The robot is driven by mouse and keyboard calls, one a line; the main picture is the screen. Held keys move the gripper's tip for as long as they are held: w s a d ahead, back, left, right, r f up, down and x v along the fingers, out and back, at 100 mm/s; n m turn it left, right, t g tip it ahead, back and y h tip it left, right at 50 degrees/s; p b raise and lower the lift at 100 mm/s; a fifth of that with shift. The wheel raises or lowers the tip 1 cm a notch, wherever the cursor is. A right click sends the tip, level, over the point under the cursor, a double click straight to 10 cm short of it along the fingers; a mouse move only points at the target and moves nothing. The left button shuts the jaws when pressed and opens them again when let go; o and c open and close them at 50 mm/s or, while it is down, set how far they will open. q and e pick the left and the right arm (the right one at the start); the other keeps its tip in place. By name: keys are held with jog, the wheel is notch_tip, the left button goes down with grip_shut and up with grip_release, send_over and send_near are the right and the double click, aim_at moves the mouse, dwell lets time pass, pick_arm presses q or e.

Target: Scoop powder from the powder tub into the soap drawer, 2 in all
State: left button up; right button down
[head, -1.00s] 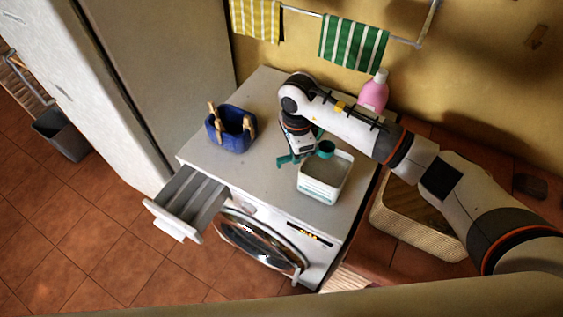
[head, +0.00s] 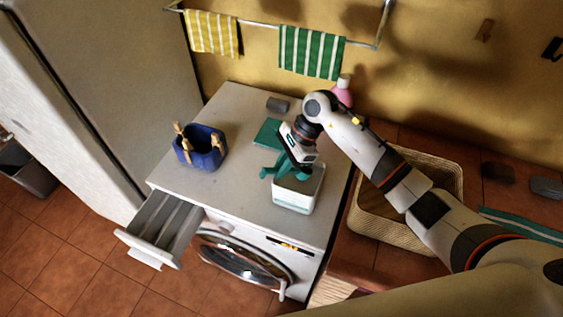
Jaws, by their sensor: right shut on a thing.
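The powder tub (head: 296,203), a white box with a teal band, stands on the washing machine's top near its right front corner. My right gripper (head: 281,169) is at the tub's back left edge, shut on a teal scoop (head: 303,173). The scoop's cup looks to be at or inside the tub's opening; its contents and depth cannot be told. The soap drawer (head: 160,226) is pulled out at the machine's front left. Its long compartments show no clear powder. My left gripper is not in view.
A blue basket with clothes pegs (head: 203,152) stands on the machine (head: 232,190) at left. A flat teal piece (head: 267,132) and a grey block (head: 278,105) lie behind. A pink bottle (head: 342,96) is partly hidden by my arm. A wicker basket (head: 390,232) is right.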

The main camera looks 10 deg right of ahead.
jog(key=shift+d+f+b, duration=0.1)
jog(key=shift+f+b, duration=0.35)
jog(key=shift+f, duration=1.15)
jog(key=shift+h, duration=0.4)
jog(key=r+p, duration=0.2)
jog(key=r, duration=0.1)
jog(key=r+p, duration=0.1)
jog(key=shift+s+a+r, duration=0.1)
jog(key=shift+a+r, duration=0.15)
jog(key=shift+a, duration=0.05)
jog(key=shift+a+r+h+p, duration=0.25)
jog(key=shift+r+h+p, duration=0.2)
jog(key=shift+r+h, duration=0.25)
jog(key=shift+s+a+r+t+h+p, duration=0.1)
jog(key=shift+a+r+t+h+p, duration=0.15)
jog(key=shift+h, duration=0.3)
jog(key=shift+a+r+t+h+p, duration=0.15)
jog(key=shift+r+h, duration=0.15)
jog(key=shift+h, duration=0.25)
